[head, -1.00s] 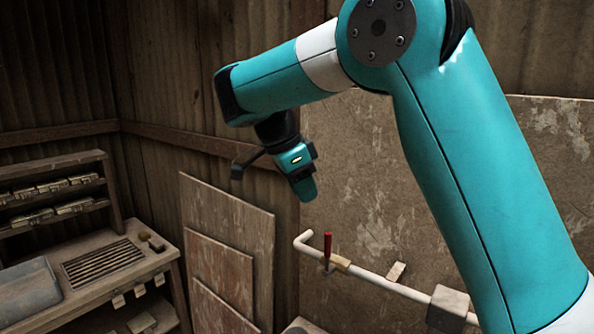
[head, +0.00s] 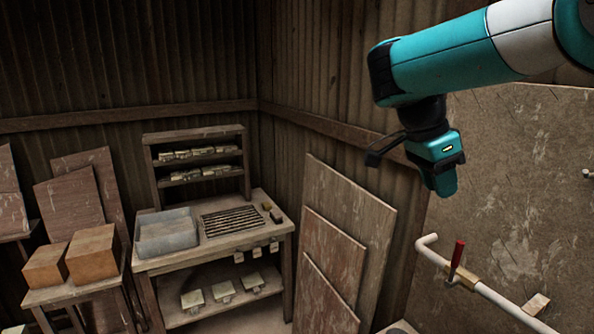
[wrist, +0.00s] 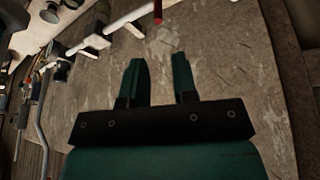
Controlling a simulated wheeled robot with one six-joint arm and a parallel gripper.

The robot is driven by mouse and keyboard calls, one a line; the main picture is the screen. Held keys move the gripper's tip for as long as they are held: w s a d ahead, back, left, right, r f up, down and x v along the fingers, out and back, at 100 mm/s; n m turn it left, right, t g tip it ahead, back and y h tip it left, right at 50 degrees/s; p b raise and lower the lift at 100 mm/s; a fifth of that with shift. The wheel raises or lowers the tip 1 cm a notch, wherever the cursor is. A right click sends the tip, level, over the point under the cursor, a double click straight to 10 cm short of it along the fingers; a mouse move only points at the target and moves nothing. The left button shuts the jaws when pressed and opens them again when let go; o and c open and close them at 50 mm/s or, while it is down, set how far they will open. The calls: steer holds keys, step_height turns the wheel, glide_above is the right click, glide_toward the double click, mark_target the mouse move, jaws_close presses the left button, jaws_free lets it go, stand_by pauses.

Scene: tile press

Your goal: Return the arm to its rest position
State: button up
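My arm is teal and white and enters the head view from the upper right. Its forearm runs level to the left, and the wrist hangs down from it. My gripper (head: 442,188) is held up in the air in front of the wall panel, touching nothing that I can see. In the wrist view my gripper (wrist: 161,72) has two dark green fingers spread apart with nothing between them. A red-handled lever (head: 456,256) on a white pipe (head: 490,292) is below the gripper in the head view.
A workbench (head: 280,228) with a grey bin (head: 166,236) and a slatted rack (head: 231,221) stands in the corner. Boards (head: 345,215) lean on the wall beside it. Two boxes (head: 92,258) sit on a small table at left. The air around my gripper looks clear.

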steer(key=s+a+f+n+t+y+b, duration=0.1)
steer(key=s+a+f+n+y+b, duration=0.15)
steer(key=s+f+n+b, duration=0.4)
steer(key=s+a+f+n+t+y+b, duration=0.1)
steer(key=s+a+f+n+b, duration=0.25)
steer(key=f+n, duration=0.55)
steer(key=s+a+f+n+y+b, duration=0.2)
steer(key=s+a+f+n, duration=0.2)
steer(key=s, duration=0.3)
steer(key=s+a+f+n+g+y+b, duration=0.1)
steer(key=s+a+f+n+y+b, duration=0.2)
steer(key=s, duration=0.5)
steer(key=shift+a+f+n, duration=0.45)
steer(key=shift+a+n, duration=0.05)
steer(key=shift+n, duration=0.55)
